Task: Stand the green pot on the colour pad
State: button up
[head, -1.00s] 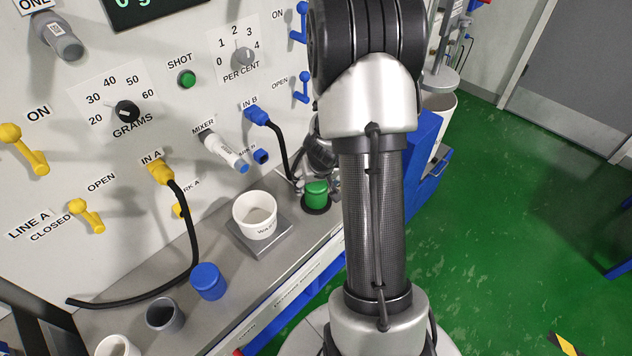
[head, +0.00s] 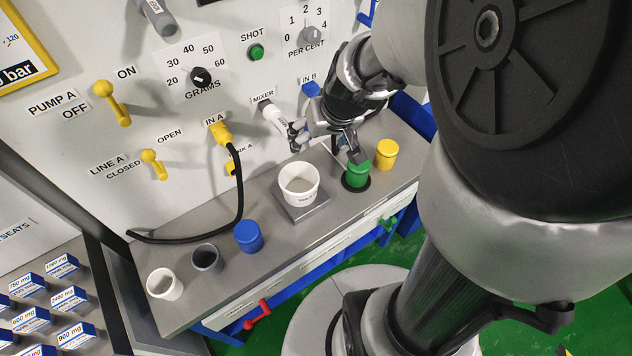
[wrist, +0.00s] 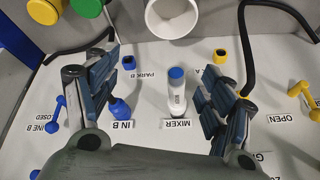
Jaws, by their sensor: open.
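The green pot (head: 357,174) stands upright on a round black pad (head: 355,187) on the steel bench; I take this disc to be the colour pad. The pot's edge shows at the top left of the wrist view (wrist: 88,8). My gripper (head: 326,143) is above the bench in front of the panel, just up and left of the pot. In the wrist view its jaws (wrist: 160,80) are wide apart with nothing between them; only the white mixer knob shows beyond. One finger looks close to the pot's top in the head view; I cannot tell whether it touches.
A white cup (head: 299,184) stands on a steel plate left of the green pot. A yellow pot (head: 386,153) is close on its right. A blue pot (head: 248,236), grey cup (head: 207,259) and white cup (head: 165,284) line the bench. Panel levers and a black hose stand behind.

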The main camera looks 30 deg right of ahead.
jog(key=s+a+r+n, duration=0.1)
jog(key=s+a+r, duration=0.3)
jog(key=s, duration=0.4)
jog(key=s+a+r+n, duration=0.2)
jog(key=s+a+r, duration=0.3)
jog(key=s+a, duration=0.2)
jog(key=shift+s+r, duration=0.3)
jog(key=shift+s, duration=0.5)
